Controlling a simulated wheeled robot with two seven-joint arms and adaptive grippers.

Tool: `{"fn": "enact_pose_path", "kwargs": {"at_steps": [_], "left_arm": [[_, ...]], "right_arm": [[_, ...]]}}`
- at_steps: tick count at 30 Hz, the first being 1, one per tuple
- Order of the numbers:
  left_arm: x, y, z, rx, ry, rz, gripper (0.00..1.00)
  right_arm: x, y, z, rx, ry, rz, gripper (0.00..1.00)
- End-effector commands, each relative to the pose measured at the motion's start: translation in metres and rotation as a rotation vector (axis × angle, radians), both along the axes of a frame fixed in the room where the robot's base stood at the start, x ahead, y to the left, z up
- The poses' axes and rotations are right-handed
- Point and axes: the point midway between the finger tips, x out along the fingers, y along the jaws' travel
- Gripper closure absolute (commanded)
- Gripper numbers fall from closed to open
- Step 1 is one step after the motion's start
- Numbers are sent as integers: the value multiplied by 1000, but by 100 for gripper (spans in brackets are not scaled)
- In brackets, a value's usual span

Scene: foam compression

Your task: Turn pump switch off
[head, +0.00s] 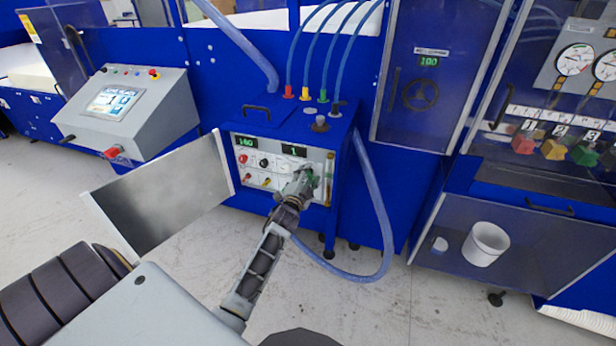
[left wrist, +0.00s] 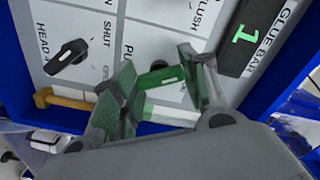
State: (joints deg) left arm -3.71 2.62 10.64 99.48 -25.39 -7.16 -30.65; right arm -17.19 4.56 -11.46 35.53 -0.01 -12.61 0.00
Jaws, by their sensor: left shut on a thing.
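The pump switch, a green lit rocker or lever (left wrist: 160,76), shows on the white control panel in the left wrist view, close to a partly hidden label starting "PU". My left gripper (left wrist: 165,92) has one finger on each side of it and is shut on it. In the head view my left gripper (head: 303,182) reaches the right part of the blue glue unit's panel (head: 270,178) and hides most of the switch; a little green shows there. My right gripper is in neither view.
A black head knob (left wrist: 67,56) and a yellow handle (left wrist: 68,103) are near the gripper. The open panel door (head: 165,195) stands left of my forearm. A blue hose (head: 378,215) loops to the right. A white bucket (head: 485,243) is farther right.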

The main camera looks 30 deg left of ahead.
Motion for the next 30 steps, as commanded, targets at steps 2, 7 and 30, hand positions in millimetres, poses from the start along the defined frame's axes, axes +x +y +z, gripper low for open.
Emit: {"fn": "enact_pose_path", "kwargs": {"at_steps": [2,7,30], "left_arm": [[-1,0,-2,-4,3,1,54],[0,0,-2,-2,2,1,34],[-19,-5,-1,0,1,-1,34]], "right_arm": [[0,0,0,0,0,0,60],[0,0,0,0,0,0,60],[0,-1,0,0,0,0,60]]}}
